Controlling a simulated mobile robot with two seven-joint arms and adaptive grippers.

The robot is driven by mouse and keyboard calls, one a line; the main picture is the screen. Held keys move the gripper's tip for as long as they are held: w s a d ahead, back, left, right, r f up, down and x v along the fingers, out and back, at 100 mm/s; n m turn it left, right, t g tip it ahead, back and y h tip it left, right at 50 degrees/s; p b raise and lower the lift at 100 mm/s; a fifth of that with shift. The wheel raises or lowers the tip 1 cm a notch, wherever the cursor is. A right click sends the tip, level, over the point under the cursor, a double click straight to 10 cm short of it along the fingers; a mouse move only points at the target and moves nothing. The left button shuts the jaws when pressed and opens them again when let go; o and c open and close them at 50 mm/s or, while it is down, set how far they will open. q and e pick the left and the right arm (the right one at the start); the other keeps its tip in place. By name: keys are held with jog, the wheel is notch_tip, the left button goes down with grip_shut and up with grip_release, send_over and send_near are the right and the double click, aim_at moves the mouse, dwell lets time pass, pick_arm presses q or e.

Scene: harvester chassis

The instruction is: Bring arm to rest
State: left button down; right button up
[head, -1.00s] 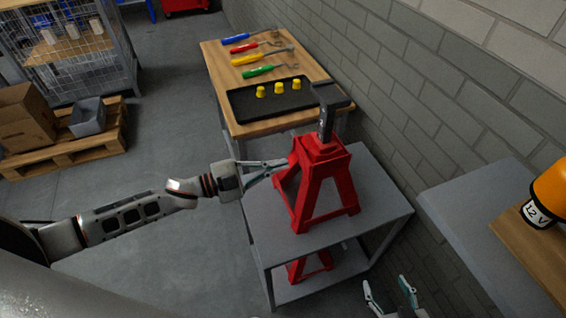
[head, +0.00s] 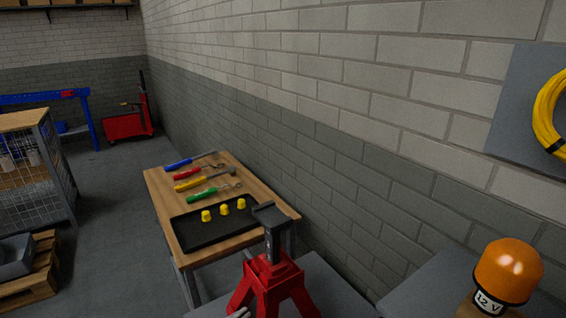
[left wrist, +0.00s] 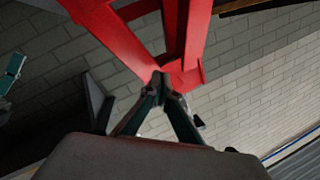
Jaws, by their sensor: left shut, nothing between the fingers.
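My left gripper (head: 238,312) barely shows at the bottom edge of the head view, beside the near left leg of a red jack stand (head: 268,283). In the left wrist view, its fingers (left wrist: 160,80) are closed together with nothing between them. The red stand (left wrist: 185,35) rises just beyond the fingertips; I cannot tell whether they touch it. A teal and grey piece (left wrist: 12,72) at the left edge of the wrist view looks like part of my right gripper, and its opening is hidden. The right gripper is out of the head view.
The stand is on a grey table (head: 322,283) against the brick wall. Behind it, a wooden table (head: 160,190) holds tools and a black tray (head: 190,238) with yellow pieces. An orange beacon (head: 508,270) stands at right. Open floor (head: 110,240) lies left.

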pick_arm(q)
jog(key=s+a+f+n+g+y, duration=0.1)
jog(key=s+a+f+n+y, duration=0.3)
jog(key=s+f, duration=0.3)
jog(key=s+a+f+n+g+y, duration=0.1)
jog(key=s+a+f+n+y, duration=0.4)
jog(key=s+f, duration=0.3)
jog(key=shift+s+n, duration=0.6)
jog(key=shift+n, duration=0.3)
